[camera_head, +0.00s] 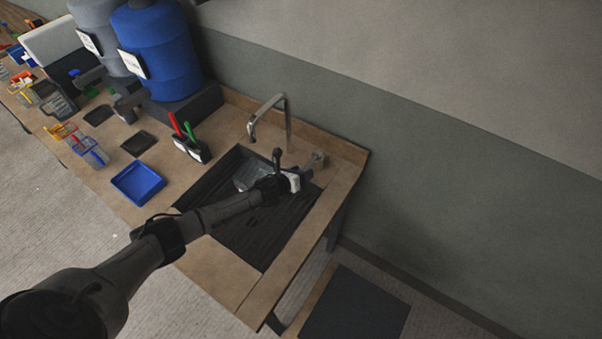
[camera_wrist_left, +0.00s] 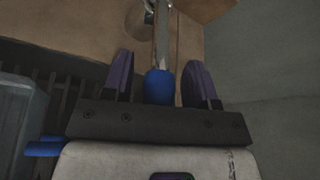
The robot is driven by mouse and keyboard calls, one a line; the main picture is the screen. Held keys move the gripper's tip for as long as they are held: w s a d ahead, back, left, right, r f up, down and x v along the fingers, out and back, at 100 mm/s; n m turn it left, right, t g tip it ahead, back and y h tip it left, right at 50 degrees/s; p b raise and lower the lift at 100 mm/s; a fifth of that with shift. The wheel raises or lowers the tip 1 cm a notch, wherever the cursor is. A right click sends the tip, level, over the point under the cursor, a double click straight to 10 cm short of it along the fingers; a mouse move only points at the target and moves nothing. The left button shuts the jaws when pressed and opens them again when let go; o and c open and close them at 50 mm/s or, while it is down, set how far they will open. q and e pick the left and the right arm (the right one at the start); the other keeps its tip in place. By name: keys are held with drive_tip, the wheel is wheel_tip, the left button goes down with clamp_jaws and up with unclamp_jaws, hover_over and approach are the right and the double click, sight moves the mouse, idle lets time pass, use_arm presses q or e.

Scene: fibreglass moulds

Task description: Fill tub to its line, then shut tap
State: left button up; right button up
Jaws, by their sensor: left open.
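The tap's curved metal spout (camera_head: 283,105) rises at the back edge of the dark sink. The tub (camera_head: 246,178), clear greyish, stands in the sink below the spout, partly hidden by my left arm; part of what looks like the tub (camera_wrist_left: 20,118) shows in the left wrist view. Its water level and line cannot be made out. My left gripper (camera_head: 307,172) is at the sink's right side. In the left wrist view my left gripper (camera_wrist_left: 160,78) is open, its purple fingers either side of a blue-tipped metal tap lever (camera_wrist_left: 159,86), with gaps visible. My right gripper is out of view.
A blue tray (camera_head: 138,183), a black holder with red and green handled tools (camera_head: 190,145), and blue and grey drums (camera_head: 157,55) stand left of the sink (camera_head: 255,240). The wall is close behind the counter. The counter's front right corner is clear.

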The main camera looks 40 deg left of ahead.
use_arm(q)
clamp_jaws()
idle(0.5)
